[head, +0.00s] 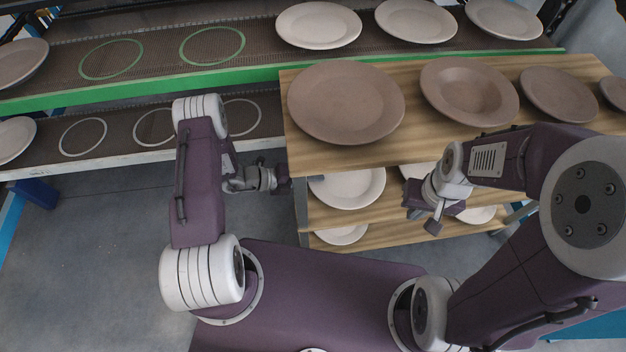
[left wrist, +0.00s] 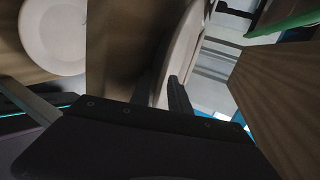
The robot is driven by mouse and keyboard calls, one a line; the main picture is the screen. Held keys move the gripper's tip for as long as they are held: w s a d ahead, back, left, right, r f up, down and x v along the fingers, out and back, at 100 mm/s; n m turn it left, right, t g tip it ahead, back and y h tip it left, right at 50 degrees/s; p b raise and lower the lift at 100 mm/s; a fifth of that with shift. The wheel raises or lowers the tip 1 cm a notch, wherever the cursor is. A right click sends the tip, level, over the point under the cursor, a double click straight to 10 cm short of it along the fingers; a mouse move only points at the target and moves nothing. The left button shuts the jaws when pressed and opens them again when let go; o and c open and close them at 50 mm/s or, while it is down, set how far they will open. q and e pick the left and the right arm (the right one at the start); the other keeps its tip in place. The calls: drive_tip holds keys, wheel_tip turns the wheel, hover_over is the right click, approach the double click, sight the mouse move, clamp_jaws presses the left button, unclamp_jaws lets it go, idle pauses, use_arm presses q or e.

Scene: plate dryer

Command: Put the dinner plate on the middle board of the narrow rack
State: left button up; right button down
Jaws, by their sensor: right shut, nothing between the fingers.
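The wooden rack (head: 293,135) has stacked boards, and its middle board (head: 395,203) carries a pale plate (head: 347,187). My left gripper (head: 296,182) reaches in from the left at this plate's edge. In the left wrist view a pale plate (left wrist: 187,45) appears steeply tilted in the picture, its rim at my left fingers (left wrist: 165,92). Whether the fingers press on it is unclear. My right gripper (head: 434,226) is shut and empty in front of the rack. I cannot tell for certain which plate is the dinner plate.
The top board holds a large brownish plate (head: 345,100), a deep plate (head: 470,92) and smaller ones. Another plate (head: 340,235) lies on the bottom board. At left, a green-edged shelf (head: 150,92) has empty ring marks and plates. The floor (head: 110,205) is clear.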

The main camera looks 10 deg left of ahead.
use_arm(q)
drive_tip(key=shift+a, duration=0.1)
drive_tip(key=p+v, duration=0.2)
drive_tip(key=v, duration=0.7)
drive_tip(key=shift+p, duration=0.3)
